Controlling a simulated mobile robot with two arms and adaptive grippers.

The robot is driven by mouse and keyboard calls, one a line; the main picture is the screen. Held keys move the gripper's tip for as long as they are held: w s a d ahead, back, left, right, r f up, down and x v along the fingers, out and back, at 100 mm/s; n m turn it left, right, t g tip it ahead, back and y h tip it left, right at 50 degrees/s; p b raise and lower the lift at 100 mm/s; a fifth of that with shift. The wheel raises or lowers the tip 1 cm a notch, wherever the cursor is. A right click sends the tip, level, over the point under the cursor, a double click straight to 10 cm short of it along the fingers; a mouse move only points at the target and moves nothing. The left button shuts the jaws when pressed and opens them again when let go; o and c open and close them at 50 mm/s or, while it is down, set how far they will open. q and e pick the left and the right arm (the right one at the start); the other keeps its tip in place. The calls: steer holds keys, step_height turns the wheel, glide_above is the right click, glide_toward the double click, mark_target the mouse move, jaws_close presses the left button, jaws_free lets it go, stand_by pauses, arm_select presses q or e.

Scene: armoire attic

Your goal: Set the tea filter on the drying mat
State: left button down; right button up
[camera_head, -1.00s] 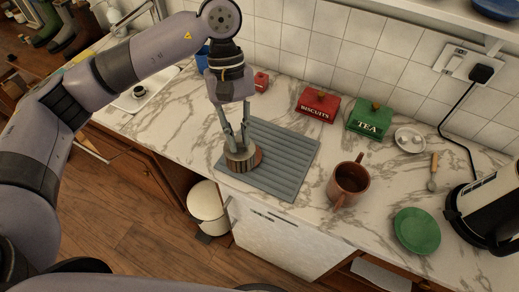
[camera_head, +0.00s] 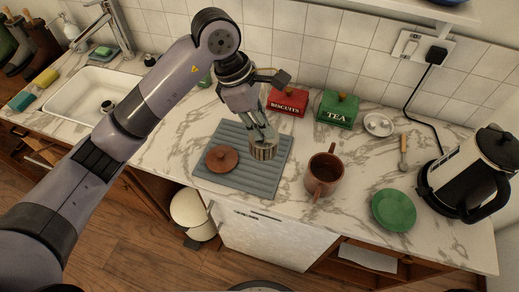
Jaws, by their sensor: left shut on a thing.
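My left gripper (camera_head: 262,136) is shut on the tea filter (camera_head: 263,151), a small metal-and-brown ribbed cylinder. The gripper points down and the filter looks upright, over the right part of the grey ribbed drying mat (camera_head: 257,185). I cannot tell whether its underside touches the mat. A round brown lid with a knob (camera_head: 222,158) lies on the left part of the mat. My right gripper is not in view.
A red biscuits tin (camera_head: 288,102) and a green tea tin (camera_head: 336,109) stand behind the mat. A green plate (camera_head: 394,210), a spoon (camera_head: 403,152), a small white dish (camera_head: 378,124) and a kettle (camera_head: 467,177) are to the right. The sink (camera_head: 97,95) is at left.

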arm_select(q)
step_height(320, 180, down, 12)
steer(key=shift+r+p, duration=0.2)
steer(key=shift+p, duration=1)
steer(key=shift+f, duration=0.15)
steer(key=c, duration=1.6)
jaws_free()
steer(key=shift+r, duration=0.3)
steer(key=b+v, duration=0.4)
steer(key=v, duration=0.7)
steer(key=shift+a+r, duration=0.1)
steer(key=shift+r, duration=0.3)
